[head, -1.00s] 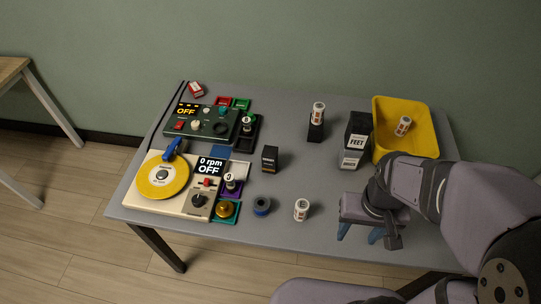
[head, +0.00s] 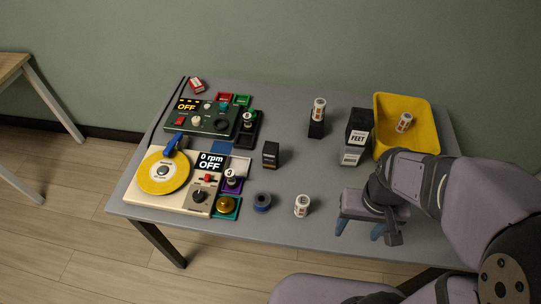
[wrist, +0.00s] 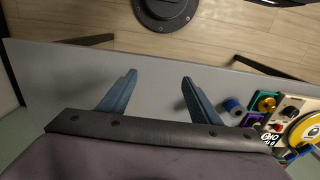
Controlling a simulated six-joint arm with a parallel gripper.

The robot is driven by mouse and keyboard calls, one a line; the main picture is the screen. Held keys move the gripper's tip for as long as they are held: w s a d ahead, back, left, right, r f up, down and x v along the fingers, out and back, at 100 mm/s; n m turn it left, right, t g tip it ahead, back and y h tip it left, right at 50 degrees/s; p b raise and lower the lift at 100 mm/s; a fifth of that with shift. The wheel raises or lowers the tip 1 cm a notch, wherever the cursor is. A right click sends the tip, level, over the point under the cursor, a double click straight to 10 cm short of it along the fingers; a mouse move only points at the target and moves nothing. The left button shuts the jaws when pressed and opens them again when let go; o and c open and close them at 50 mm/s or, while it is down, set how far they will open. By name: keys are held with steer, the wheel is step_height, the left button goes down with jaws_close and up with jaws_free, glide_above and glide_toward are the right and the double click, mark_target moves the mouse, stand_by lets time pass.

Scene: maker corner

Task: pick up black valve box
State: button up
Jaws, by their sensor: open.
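A small upright black box with a light orange label (head: 271,155) stands mid-table; its print is too small to read, so I cannot tell if it is the valve box. Another black box (head: 316,129) stands further back with a white labelled cylinder (head: 319,108) on top. A larger black box marked FEET (head: 359,128) stands beside the yellow bin. My gripper (head: 360,230) is over the front right of the table, apart from all of these. In the wrist view its blue fingers (wrist: 158,78) are spread and empty, with bare grey tabletop between them; no black box shows clearly there.
A yellow bin (head: 429,130) holding a white cylinder is at the back right. A turntable device (head: 150,199) and a green device (head: 190,128) fill the left.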

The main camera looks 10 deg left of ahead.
steer(key=w+d+f+n+t+h+b, duration=0.1)
steer(key=w+d+f+n+h+b, duration=0.5)
steer(key=n+b, duration=0.4)
steer(key=w+a+n+t+h+b, duration=0.2)
steer(key=w+a+n+t+b, duration=0.25)
steer(key=w+n, duration=0.55)
step_height(320, 180, up, 4)
steer(key=n+t+y+b, duration=0.7)
steer(key=n+t, duration=0.6)
steer(key=n, duration=0.2)
glide_above(271, 145)
steer(key=shift+r+g, duration=0.2)
steer(key=shift+g, duration=0.05)
steer(key=shift+f, duration=1.3)
